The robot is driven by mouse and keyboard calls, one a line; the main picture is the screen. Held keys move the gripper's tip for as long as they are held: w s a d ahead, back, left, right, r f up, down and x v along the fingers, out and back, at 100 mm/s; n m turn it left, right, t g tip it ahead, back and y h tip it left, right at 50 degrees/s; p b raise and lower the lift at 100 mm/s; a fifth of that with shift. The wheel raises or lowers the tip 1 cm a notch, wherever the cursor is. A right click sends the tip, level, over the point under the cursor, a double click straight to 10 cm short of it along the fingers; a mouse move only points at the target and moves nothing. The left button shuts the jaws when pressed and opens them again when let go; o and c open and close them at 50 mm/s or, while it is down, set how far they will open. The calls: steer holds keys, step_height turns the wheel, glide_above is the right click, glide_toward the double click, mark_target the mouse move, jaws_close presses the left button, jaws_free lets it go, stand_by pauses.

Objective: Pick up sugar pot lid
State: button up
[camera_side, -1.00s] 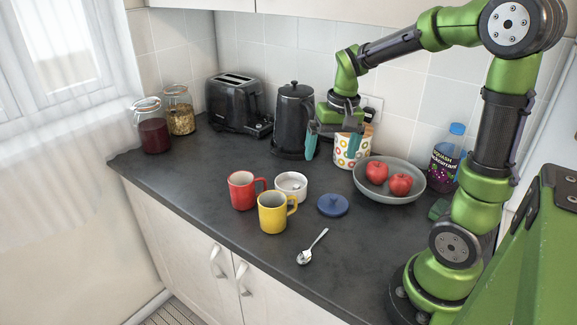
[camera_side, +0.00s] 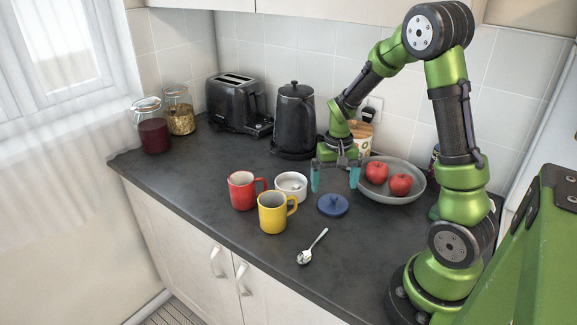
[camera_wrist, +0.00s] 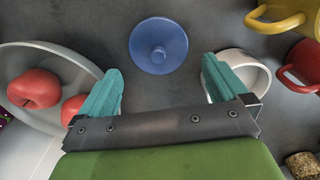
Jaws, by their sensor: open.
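The sugar pot lid is a round blue lid (camera_side: 333,205) with a knob on top, lying flat on the dark counter. In the wrist view the lid (camera_wrist: 158,46) is ahead of the gap between my fingertips, a little above the middle. My gripper (camera_side: 335,184) is open and empty, with its teal fingers pointing down, above and just behind the lid. In the wrist view the gripper's fingers (camera_wrist: 160,72) stand wide apart. The white sugar pot (camera_side: 291,187) stands open to the left of the lid, and my finger partly covers it in the wrist view.
A grey bowl (camera_side: 403,192) with red apples (camera_side: 400,184) is close on the right. A yellow mug (camera_side: 272,214) and a red mug (camera_side: 242,192) stand to the left. A spoon (camera_side: 312,247) lies in front. The kettle (camera_side: 295,120) and toaster (camera_side: 237,104) are behind.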

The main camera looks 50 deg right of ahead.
mark_target(334, 196)
steer(key=f, duration=0.5)
steer(key=shift+s+a+f, duration=0.1)
steer(key=shift+s+f, duration=0.05)
steer(key=shift+s, duration=0.05)
steer(key=c, duration=0.7)
